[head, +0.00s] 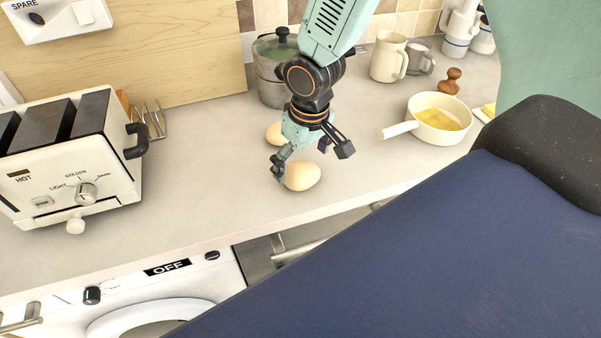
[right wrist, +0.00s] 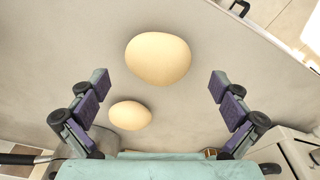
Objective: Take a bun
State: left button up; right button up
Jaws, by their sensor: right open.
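Two pale, rounded buns lie on the grey counter. The near bun (head: 302,176) shows just below my right gripper (head: 311,158) in the head view; it is the larger one (right wrist: 158,58) in the right wrist view. The other bun (head: 275,133) is farther back, partly hidden by the gripper, and shows smaller in the right wrist view (right wrist: 130,115). My right gripper is open and empty above the counter, its fingers spread to either side of the buns in the right wrist view. My left gripper is not in view.
A white toaster (head: 68,160) stands at left, with a wire rack (head: 150,121) behind it. A lidded pot (head: 268,75) stands behind the gripper. A white pan (head: 440,117) with yellow contents, a wooden-looking knob (head: 450,81) and mugs (head: 388,57) are at right. The counter's front edge is near the buns.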

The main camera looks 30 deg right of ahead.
aim_at(302, 169)
jog(key=shift+w+d+f, duration=0.1)
jog(key=shift+w+f, duration=0.05)
jog(key=shift+f, duration=1.65)
jog(key=shift+c, duration=0.4)
jog(key=c, duration=1)
